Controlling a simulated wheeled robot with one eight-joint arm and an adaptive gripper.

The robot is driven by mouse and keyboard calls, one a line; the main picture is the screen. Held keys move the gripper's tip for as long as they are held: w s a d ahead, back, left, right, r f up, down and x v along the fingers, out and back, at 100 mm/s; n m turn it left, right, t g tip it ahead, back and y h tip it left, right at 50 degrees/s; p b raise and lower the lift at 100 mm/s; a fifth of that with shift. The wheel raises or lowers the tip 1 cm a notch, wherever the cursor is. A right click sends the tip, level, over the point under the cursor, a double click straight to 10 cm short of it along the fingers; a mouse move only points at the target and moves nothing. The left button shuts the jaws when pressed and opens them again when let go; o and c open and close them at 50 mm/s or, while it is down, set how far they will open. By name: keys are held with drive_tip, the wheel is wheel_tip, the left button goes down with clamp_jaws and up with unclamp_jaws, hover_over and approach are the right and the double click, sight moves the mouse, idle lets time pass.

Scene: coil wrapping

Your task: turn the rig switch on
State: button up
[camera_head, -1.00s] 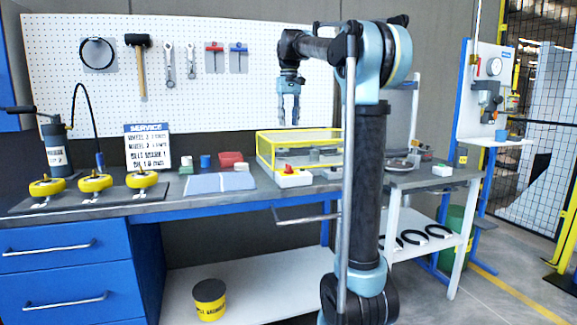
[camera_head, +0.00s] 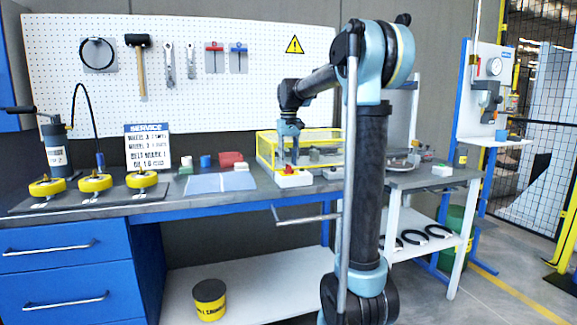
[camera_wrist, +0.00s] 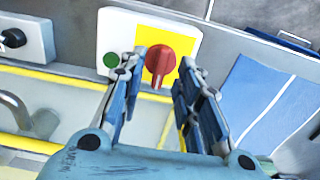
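The rig switch is a white box (camera_head: 292,181) with a red knob (camera_head: 289,170) at the front of the yellow-framed rig. In the wrist view, the red knob (camera_wrist: 160,62) sits on a yellow plate (camera_wrist: 178,38), with a green button (camera_wrist: 111,60) to its left. My gripper (camera_head: 288,162) points down just above the switch. In the wrist view, my gripper (camera_wrist: 159,66) is open, its two fingertips on either side of the knob with gaps showing. I cannot tell whether the fingertips reach down to the knob's height.
The clear rig enclosure with a yellow frame (camera_head: 262,150) stands right behind the switch. A blue mat (camera_head: 205,183) lies to the left on the bench. Another white switch box (camera_head: 442,170) is on the right-hand table. The front edge of the bench is close to the switch.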

drive_tip(key=shift+f, duration=1)
clamp_jaws()
